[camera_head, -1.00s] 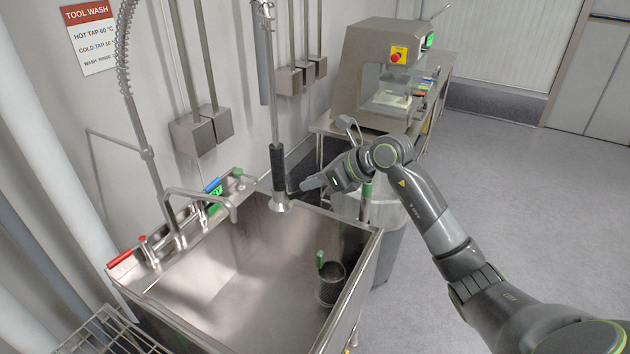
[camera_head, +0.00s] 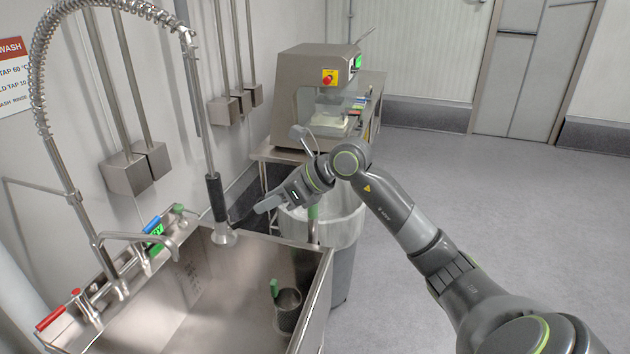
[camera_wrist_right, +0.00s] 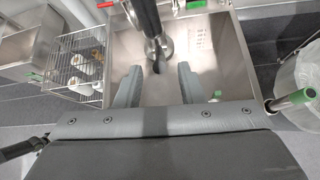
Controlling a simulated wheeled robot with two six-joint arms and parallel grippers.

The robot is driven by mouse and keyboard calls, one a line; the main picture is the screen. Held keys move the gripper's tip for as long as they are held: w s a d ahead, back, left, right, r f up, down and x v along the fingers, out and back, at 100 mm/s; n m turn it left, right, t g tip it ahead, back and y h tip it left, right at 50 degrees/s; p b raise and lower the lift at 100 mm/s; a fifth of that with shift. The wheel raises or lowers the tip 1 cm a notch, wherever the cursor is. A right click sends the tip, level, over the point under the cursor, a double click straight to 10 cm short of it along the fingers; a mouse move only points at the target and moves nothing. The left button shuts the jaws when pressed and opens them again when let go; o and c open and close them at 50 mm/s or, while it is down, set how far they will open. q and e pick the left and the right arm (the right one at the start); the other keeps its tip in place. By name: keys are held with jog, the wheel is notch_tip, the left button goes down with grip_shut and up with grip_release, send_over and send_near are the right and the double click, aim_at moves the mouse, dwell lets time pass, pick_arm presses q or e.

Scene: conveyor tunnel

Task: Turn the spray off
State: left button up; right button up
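The spray has a black grip (camera_head: 216,197) and a metal head (camera_head: 224,236). It hangs upright over the right back part of the steel sink (camera_head: 318,300). A thin dark lever shows between it and my right gripper (camera_head: 262,205), which points left at it, a short gap away. In the right wrist view, the two grey fingers (camera_wrist_right: 158,84) are spread with nothing held between them. The spray head (camera_wrist_right: 157,48) shows just beyond the fingertips. I cannot make out any water stream. My left gripper is out of view.
A bent tap (camera_head: 140,240) and red, blue and green handles line the sink's back edge. A bin (camera_head: 345,235) stands right of the sink, near a steel machine (camera_head: 300,80). Open floor lies to the right.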

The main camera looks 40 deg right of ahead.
jog(key=b+v, duration=0.4)
jog(key=v, duration=0.8)
jog(key=shift+s+r, duration=0.15)
jog(key=shift+s, duration=0.05)
jog(key=shift+d, duration=0.1)
dwell(0.3)
